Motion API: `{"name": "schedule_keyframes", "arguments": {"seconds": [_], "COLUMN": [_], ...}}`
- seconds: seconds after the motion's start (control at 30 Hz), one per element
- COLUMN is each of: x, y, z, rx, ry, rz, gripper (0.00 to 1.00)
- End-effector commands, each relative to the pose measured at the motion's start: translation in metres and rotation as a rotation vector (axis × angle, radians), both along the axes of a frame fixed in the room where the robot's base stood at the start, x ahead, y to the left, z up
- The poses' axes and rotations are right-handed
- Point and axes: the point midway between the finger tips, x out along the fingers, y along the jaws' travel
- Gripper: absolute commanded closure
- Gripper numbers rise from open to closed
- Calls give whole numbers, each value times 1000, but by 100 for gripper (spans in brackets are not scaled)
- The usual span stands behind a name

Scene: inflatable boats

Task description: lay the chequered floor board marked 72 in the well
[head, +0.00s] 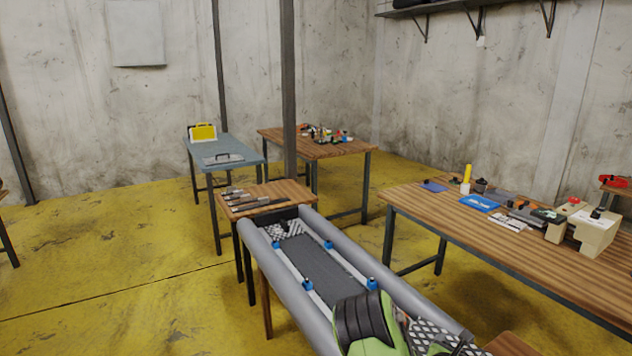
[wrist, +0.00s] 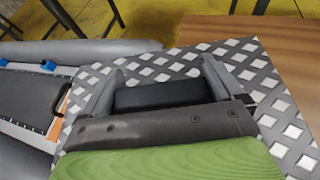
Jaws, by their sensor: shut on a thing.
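The chequered floor board (wrist: 270,75) fills much of the wrist view, in black and pale diamonds. Its mark is not readable. My gripper (wrist: 165,90) is over the board, with a black block between its grey fingers. It is shut, and the board is what it appears to hold. In the head view part of the board (head: 424,331) shows beside my green arm, at the near end of the boat. My fingertips are hidden there. The well (head: 322,266) lies between two grey tubes, with a dark floor panel in its middle and a chequered piece (head: 285,230) at the far end.
Blue fittings (head: 329,245) stand along the well's sides. The grey tubes (head: 355,245) flank it. A small table with dark bars (head: 260,203) stands beyond the boat. A long wooden table (head: 440,210) with tools and boxes stands at right. Yellow floor is open at left.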

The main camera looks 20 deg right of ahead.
Motion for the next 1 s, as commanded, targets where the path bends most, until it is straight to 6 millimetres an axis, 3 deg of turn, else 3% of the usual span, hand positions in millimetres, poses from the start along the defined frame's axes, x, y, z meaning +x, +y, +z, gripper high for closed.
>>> {"name": "schedule_keyframes", "arguments": {"seconds": [0.1,0.3,0.5,0.6,0.77,1.0], "x": [42,86,95,91,86,86], "y": [67,192,310,350,378,379], "z": [1,5,12,15,18,18], "rx": [-2,-4,-6,-6,-8,-6], "ry": [2,2,2,0,-1,-3], "rz": [149,412,665,754,818,822], "gripper": [57,57,57,57,57,57]}}
